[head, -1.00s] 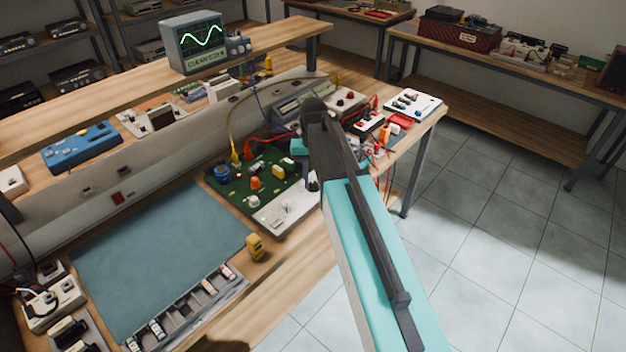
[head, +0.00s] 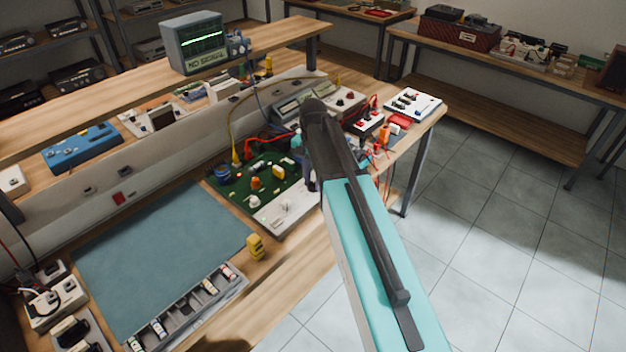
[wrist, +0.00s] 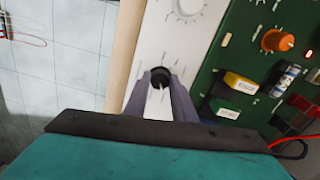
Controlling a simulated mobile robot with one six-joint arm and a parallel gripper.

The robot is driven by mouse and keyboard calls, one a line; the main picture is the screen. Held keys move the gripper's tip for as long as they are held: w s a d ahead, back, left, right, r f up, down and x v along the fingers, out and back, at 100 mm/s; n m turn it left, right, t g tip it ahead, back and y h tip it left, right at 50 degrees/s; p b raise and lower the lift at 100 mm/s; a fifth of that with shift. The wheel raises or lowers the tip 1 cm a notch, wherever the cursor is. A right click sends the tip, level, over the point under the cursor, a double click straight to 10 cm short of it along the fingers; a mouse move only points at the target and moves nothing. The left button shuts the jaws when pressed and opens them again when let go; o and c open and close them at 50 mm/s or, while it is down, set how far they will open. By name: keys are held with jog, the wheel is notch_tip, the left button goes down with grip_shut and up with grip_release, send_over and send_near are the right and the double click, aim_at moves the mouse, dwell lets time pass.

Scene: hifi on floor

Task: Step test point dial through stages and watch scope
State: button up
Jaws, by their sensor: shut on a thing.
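The scope (head: 193,44) stands on the upper shelf. Its screen shows a nearly flat green trace, and the label under it reads "NO SIGNAL". The green circuit board (head: 235,185) lies on the bench with a white panel (head: 272,216) along its front edge. In the wrist view, my gripper (wrist: 160,78) is shut on a black dial knob (wrist: 160,73) on the white panel (wrist: 150,40). A white dial (wrist: 188,7) sits farther along the panel. In the head view my arm hides the gripped knob.
A blue-grey mat (head: 160,255) covers the bench on the left, with a parts tray (head: 190,305) in front. Red and yellow leads (head: 265,137) run behind the board. Floor to the right is clear.

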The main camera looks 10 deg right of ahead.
aim_at(313, 184)
dwell(0.4)
jog(key=o, duration=1.1)
jog(key=shift+c, duration=0.2)
jog(key=shift+r, duration=0.15)
notch_tip(313, 184, up, 14)
jog(key=b, duration=0.2)
jog(key=shift+f+b, duration=0.25)
jog(key=shift+b, duration=0.05)
